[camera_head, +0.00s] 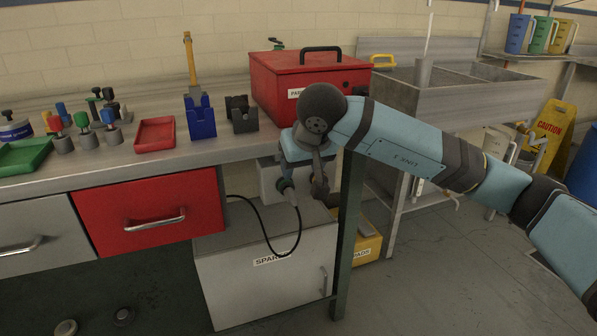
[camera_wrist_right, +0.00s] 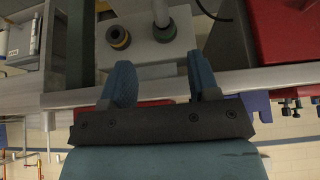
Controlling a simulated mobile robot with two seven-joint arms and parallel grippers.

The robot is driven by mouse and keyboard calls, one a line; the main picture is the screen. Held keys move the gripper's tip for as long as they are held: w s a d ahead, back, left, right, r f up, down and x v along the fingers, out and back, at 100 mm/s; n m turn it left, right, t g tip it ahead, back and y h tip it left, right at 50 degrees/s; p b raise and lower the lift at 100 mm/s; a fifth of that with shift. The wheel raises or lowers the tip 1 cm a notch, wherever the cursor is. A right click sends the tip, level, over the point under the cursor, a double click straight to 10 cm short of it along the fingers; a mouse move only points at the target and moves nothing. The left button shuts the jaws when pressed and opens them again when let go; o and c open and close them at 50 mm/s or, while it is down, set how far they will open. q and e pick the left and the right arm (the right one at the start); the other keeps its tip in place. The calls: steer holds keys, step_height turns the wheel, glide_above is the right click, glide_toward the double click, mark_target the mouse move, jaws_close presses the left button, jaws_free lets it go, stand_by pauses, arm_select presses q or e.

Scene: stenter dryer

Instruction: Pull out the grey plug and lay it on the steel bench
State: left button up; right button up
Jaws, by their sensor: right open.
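The grey plug (camera_head: 287,187) sits at the front of a pale box under the bench, a black cable running from it. In the wrist view the plug (camera_wrist_right: 162,28) is upright in the picture, beyond the fingertips and apart from them. Beside it is a round dark socket fitting with a yellowish ring (camera_wrist_right: 118,37). My right gripper (camera_wrist_right: 162,80) is open and empty, its blue fingers either side of the line to the plug. In the head view its hand (camera_head: 303,150) hides part of the box. The steel bench (camera_head: 222,147) is above and left. My left gripper is out of view.
A red case (camera_head: 305,80), blue holder (camera_head: 201,118), dark block (camera_head: 241,115) and red tray (camera_head: 155,133) stand on the bench. A grey cabinet (camera_head: 255,285) is below the plug; a bench leg (camera_head: 347,235) is right. Bare bench shows between tray and holder.

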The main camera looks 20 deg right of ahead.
mark_target(292, 194)
steer(key=b+x, duration=0.4)
steer(key=x, duration=0.7)
steer(key=shift+w+f, duration=0.1)
steer(key=shift+f, duration=0.25)
steer(key=shift+w+f, duration=0.1)
steer(key=shift+f, duration=0.1)
steer(key=shift+w, duration=0.1)
jaws_close()
steer(key=shift+s, duration=1.15)
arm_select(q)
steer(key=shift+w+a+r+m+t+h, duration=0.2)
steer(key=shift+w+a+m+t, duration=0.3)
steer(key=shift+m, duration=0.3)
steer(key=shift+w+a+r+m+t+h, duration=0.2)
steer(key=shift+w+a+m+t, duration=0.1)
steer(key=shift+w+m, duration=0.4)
arm_select(e)
steer(key=shift+s, duration=1.05)
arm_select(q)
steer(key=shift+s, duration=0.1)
arm_select(e)
steer(key=c, duration=0.9)
jaws_free()
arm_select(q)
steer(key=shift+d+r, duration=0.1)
arm_select(e)
steer(key=shift+s, duration=0.1)
jaws_close()
